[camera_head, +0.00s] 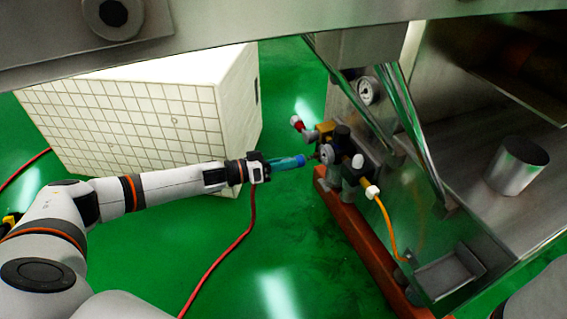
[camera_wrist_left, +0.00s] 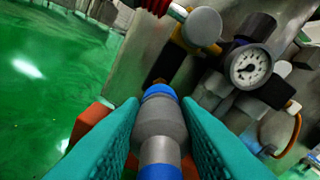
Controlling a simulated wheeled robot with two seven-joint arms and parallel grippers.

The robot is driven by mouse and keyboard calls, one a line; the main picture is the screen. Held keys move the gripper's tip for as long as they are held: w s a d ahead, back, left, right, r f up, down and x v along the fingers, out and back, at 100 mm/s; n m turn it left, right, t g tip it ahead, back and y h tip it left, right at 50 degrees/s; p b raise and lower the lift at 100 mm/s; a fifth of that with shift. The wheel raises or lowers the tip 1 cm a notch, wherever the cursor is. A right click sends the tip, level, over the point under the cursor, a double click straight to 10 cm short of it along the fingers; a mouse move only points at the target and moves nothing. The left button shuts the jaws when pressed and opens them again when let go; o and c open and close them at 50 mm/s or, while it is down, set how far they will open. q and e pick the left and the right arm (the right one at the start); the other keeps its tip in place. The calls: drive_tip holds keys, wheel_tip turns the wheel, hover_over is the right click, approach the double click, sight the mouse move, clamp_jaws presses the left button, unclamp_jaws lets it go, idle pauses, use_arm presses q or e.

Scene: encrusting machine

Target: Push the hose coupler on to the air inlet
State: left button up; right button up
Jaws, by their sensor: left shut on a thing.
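My left gripper (camera_head: 287,163) reaches in from the left with its teal fingers shut on the hose coupler. The coupler's blue end (camera_head: 301,160) sticks out past the fingertips, toward the air fitting assembly (camera_head: 327,151) on the machine. In the left wrist view the coupler (camera_wrist_left: 160,125) is a grey body with blue rings, held between the teal fingers (camera_wrist_left: 160,140). The air inlet (camera_head: 314,156) seems to be the small stub just right of the coupler's end, with a slight gap. In the wrist view the coupler largely hides it. My right gripper is out of view.
A red hose (camera_head: 233,243) hangs from my left gripper to the green floor. A gauge (camera_wrist_left: 249,67), a red-tipped valve (camera_head: 297,123) and an orange tube (camera_head: 388,225) crowd the fittings. A white tiled block (camera_head: 130,110) stands behind my arm; an orange-red beam (camera_head: 350,222) lies below.

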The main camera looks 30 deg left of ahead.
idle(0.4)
use_arm(q)
drive_tip(key=shift+p, duration=0.45)
drive_tip(key=shift+w+d+r+p, duration=0.1)
drive_tip(key=shift+w+d+p, duration=0.1)
drive_tip(key=shift+p, duration=0.15)
idle(0.4)
drive_tip(key=shift+w+d, duration=0.35)
drive_tip(key=shift+w, duration=0.05)
idle(0.7)
drive_tip(key=shift+w+d, duration=0.4)
drive_tip(key=shift+w, duration=0.1)
idle(0.7)
drive_tip(key=o, duration=1.2)
drive_tip(key=shift+c, duration=0.2)
